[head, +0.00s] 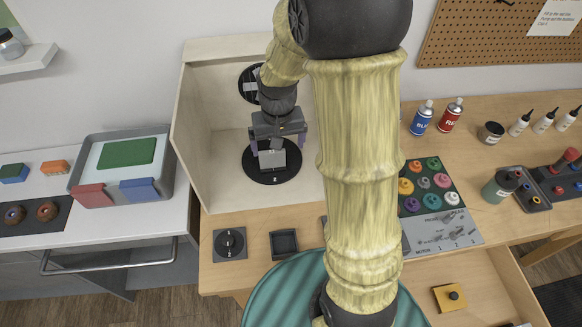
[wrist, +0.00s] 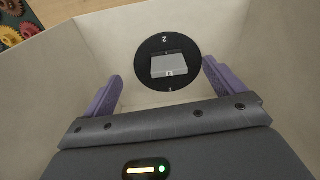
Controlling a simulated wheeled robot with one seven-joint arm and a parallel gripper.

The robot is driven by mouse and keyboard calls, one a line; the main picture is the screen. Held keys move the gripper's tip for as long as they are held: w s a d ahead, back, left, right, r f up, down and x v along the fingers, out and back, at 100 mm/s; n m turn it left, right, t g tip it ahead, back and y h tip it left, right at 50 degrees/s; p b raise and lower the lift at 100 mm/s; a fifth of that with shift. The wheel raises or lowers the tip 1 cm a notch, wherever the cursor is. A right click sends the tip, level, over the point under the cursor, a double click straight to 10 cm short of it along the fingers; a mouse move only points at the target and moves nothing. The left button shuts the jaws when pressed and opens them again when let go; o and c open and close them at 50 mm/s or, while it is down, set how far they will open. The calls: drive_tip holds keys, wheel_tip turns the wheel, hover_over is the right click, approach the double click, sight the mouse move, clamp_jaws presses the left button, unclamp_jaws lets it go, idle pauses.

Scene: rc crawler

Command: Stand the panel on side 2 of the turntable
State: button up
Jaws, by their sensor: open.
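The turntable (head: 258,178) is a black disc on the floor of the pale open-fronted booth. It also shows in the wrist view (wrist: 148,85), with a 2 at its far edge and a small mark at its near edge. A light grey block-like piece, perhaps the panel (wrist: 170,64), is on the disc near its middle. It also shows in the head view (head: 273,160); whether it lies or stands is unclear. My gripper (head: 278,146) is inside the booth above the disc. Its purple fingers (wrist: 162,70) are spread apart, with nothing between them.
The booth walls (head: 200,130) close in on the sides and back. A second black disc (head: 247,82) is on the back wall, partly behind my arm. Left stands a grey tray (head: 80,160) with green, red and blue pieces. Spray cans (head: 422,118) and a gear board (head: 440,232) are right.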

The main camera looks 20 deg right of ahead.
drive_tip(key=s+r+n+t, duration=0.1)
drive_tip(key=s, duration=1)
drive_tip(key=shift+r, duration=0.4)
drive_tip(key=shift+s, duration=0.1)
idle(0.7)
